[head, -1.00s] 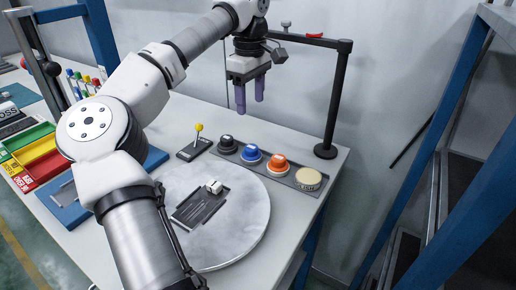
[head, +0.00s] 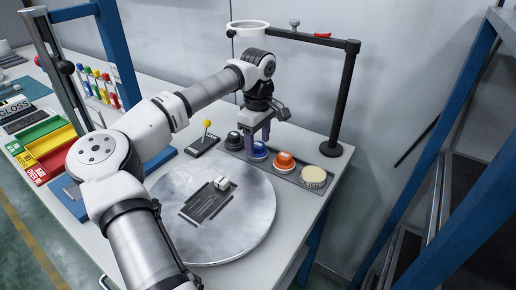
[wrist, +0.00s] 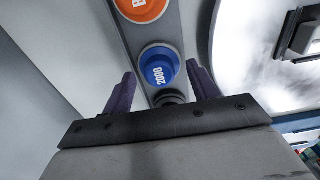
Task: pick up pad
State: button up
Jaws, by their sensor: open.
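Several round pads sit in a row in a grey tray (head: 296,180): a black pad (head: 233,140), a blue pad (head: 258,151), an orange pad (head: 284,162) and a cream pad (head: 313,177). The task does not say which pad. My gripper (head: 258,140) is open and empty, pointing down over the blue pad. In the wrist view, the blue pad (wrist: 159,67), marked 2000, lies beyond and between the two purple fingers. The orange pad (wrist: 142,5) is cut off at the top edge. A dark pad (wrist: 170,97) shows partly behind the gripper body.
A round grey turntable (head: 240,235) carries a dark fixture (head: 208,203) with a small white block. A black post (head: 345,100) with an arm and ring rises behind the tray. Coloured bins (head: 45,148) are at left.

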aim_at(258, 144)
jog(key=shift+f, duration=0.3)
jog(key=c, duration=1.1)
jog(key=shift+o, duration=0.2)
jog(key=shift+r, duration=0.15)
notch_tip(258, 144, up, 20)
jog(key=b, duration=0.1)
jog(key=o, duration=0.4)
jog(key=c, duration=0.3)
